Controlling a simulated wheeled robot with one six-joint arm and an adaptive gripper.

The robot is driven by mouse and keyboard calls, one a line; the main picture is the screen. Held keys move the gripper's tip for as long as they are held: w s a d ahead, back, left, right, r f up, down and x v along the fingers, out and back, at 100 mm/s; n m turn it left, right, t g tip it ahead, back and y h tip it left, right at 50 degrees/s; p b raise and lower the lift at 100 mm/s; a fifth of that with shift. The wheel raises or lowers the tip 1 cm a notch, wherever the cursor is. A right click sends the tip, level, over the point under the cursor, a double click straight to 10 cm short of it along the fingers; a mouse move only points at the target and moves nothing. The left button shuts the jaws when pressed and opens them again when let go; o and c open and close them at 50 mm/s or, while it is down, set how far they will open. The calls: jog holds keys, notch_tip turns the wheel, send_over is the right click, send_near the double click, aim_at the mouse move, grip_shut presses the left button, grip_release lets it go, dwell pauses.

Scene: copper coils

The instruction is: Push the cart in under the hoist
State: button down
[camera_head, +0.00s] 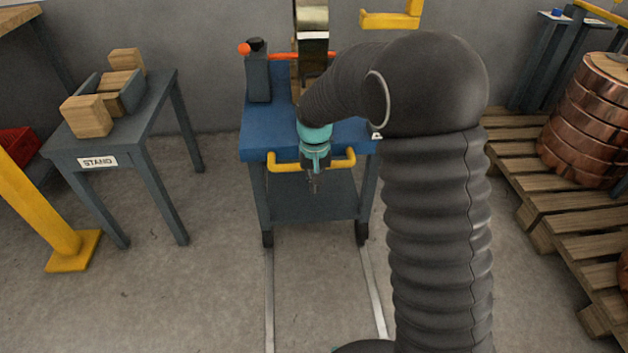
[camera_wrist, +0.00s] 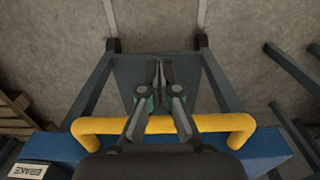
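The cart has a blue top (camera_head: 262,135), grey legs and a lower shelf (camera_head: 315,205). It stands against the back, above two floor rails. Its yellow push handle (camera_head: 285,164) faces me and crosses the wrist view (camera_wrist: 225,122). My gripper (camera_head: 314,190) is at the middle of this handle. In the wrist view its fingers (camera_wrist: 160,68) cross over the bar, and their tips are together with nothing seen between them. I cannot tell whether they touch the bar. A yellow bracket-like piece (camera_head: 390,20) shows at the top; I cannot tell whether it belongs to the hoist.
A grey stand (camera_head: 60,146) with wooden blocks is at the left, near a yellow post (camera_head: 40,205). Wooden pallets (camera_head: 505,150) with a copper coil (camera_head: 590,115) are at the right. A BRAKE label (camera_wrist: 28,171) marks the cart. The floor between the rails (camera_head: 320,300) is clear.

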notch_tip(320, 180, up, 12)
jog(key=p, duration=0.1)
jog(key=shift+p, duration=0.35)
dwell(0.5)
dwell(0.4)
jog(key=s+d+r+t, duration=0.2)
jog(key=s+d, duration=0.4)
jog(key=s, duration=0.3)
jog(key=s+d+r+m+t, duration=0.1)
jog(key=s+d+r, duration=0.2)
jog(key=s+d, duration=0.3)
jog(key=s+d+r+t, duration=0.2)
jog(key=s+d, duration=0.4)
jog(key=s, duration=0.6)
jog(key=shift+s+r+m+t, duration=0.3)
jog(key=shift+s+r, duration=0.05)
jog(key=shift+r, duration=0.25)
